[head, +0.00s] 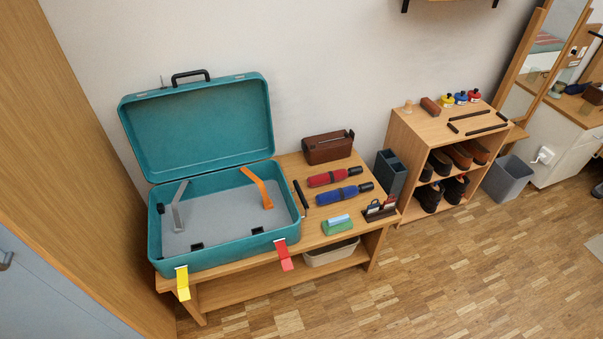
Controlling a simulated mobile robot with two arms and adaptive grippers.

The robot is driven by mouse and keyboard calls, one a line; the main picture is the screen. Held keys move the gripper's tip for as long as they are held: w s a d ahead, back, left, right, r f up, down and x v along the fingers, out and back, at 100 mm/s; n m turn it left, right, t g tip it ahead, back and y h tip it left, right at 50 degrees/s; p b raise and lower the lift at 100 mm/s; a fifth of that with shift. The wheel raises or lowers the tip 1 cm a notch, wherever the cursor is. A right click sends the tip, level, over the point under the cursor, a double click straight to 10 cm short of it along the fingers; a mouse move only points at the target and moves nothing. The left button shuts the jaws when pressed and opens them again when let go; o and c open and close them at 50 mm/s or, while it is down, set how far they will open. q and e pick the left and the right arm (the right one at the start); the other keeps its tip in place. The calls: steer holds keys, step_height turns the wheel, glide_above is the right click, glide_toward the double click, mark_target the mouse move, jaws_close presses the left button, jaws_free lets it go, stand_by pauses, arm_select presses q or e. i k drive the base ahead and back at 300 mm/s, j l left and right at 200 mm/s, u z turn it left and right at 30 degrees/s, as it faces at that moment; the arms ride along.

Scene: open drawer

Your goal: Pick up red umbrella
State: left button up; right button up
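The red umbrella (325,179) is folded, with a black handle at its right end. It lies on the wooden bench, to the right of the open teal suitcase. The blue umbrella (338,195), also folded, lies just in front of it and roughly parallel. The two look close together, with a narrow gap between them. Nothing is holding the red umbrella. Neither of my grippers shows in the head view.
The open suitcase (223,250) takes up the bench's (258,266) left part; grey and orange strips stand inside. A brown case (327,147) is behind the umbrellas. A green roll (336,226) and a small rack (380,211) are in front. A shoe shelf (410,130) stands right.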

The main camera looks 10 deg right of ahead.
mark_target(337, 175)
steer(key=i+l+u, duration=0.3)
steer(key=l, duration=0.3)
steer(key=l+u, duration=0.3)
steer(key=l, duration=0.3)
steer(key=l+u, duration=0.35)
steer(key=l, duration=0.35)
steer(key=i, duration=0.05)
